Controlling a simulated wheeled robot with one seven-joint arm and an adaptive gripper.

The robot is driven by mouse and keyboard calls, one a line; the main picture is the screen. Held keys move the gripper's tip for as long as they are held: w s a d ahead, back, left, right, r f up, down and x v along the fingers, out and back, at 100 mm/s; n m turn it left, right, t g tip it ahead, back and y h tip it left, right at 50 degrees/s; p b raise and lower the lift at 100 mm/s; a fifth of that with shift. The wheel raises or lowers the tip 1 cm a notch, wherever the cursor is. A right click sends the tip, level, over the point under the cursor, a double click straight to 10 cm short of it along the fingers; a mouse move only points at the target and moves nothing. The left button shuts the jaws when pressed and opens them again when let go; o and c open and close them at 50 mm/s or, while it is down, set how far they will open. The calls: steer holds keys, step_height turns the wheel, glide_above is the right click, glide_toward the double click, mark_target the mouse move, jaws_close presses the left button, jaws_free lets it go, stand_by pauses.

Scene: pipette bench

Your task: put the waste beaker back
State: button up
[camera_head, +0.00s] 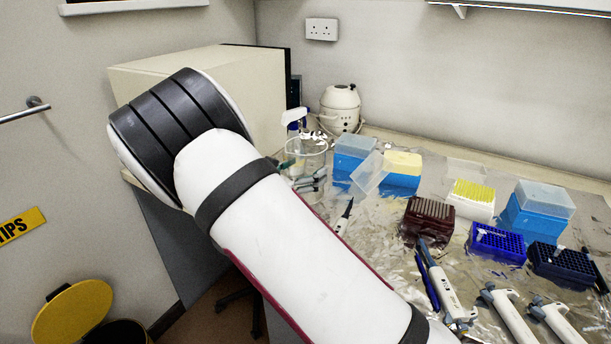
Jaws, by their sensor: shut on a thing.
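A clear glass beaker (307,158) shows near the back left of the bench, just right of my arm. Pale bits show around its rim, but I cannot tell whether they are inside it or behind it. My arm crosses the middle of the view and covers the area left of and below the beaker. I cannot tell whether the beaker rests on the bench or is raised.
Small grey-teal parts (312,183) lie close below the beaker. A spray bottle (294,117) and a white round-topped device (340,108) stand behind. Blue tip boxes (352,156), a brown rack (428,218) and several pipettes crowd the foil-covered bench on the right.

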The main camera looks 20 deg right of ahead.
steer(key=w, duration=0.2)
steer(key=w+d, duration=0.1)
steer(key=w, duration=0.1)
steer(key=shift+d+f, duration=0.1)
steer(key=shift+f, duration=0.1)
steer(key=shift+s+f, duration=0.1)
steer(key=shift+f, duration=1.6)
steer(key=shift+f, duration=0.1)
steer(key=o, duration=1.3)
steer(key=shift+o, duration=0.2)
steer(key=v, duration=1.2)
steer(key=shift+s, duration=0.1)
